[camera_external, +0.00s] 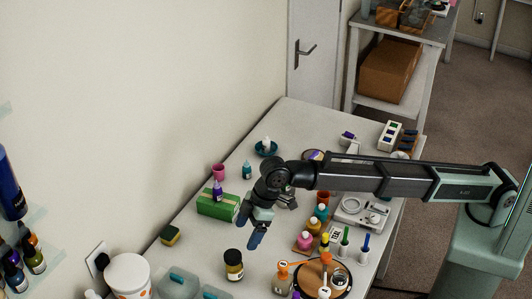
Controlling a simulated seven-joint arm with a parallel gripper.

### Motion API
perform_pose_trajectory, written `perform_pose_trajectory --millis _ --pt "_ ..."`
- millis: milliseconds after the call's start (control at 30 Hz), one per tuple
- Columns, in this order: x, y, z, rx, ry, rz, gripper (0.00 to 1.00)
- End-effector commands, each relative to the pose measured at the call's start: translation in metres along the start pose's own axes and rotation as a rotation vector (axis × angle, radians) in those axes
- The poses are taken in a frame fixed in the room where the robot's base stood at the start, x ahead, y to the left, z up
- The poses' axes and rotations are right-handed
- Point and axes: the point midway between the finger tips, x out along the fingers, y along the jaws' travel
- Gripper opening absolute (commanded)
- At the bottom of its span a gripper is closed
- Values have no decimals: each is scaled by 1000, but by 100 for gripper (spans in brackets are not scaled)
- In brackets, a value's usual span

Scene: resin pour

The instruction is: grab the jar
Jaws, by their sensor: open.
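A small jar (234,267) with a black lid and a yellowish label stands upright on the white table in the lower middle of the view. My gripper (249,228) is open and hangs above the table, with its blue fingers pointing down. In the picture it is just above and slightly right of the jar, apart from it. Nothing shows between the fingers. The exact height of the fingertips over the table is hard to tell.
Several small bottles, including a pink one (304,241), crowd the right. A round wooden board (309,285) holds bottles at lower right. A white bucket (129,274) is at lower left.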

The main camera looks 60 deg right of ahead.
Motion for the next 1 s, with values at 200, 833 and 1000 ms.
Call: perform_pose_trajectory --millis 200,833,1000 --pt "26 0 0 0 -1 -1 87" --pt "94 -1 0 -2 -1 -1 87" --pt "116 -4 1 -2 -2 -1 87"
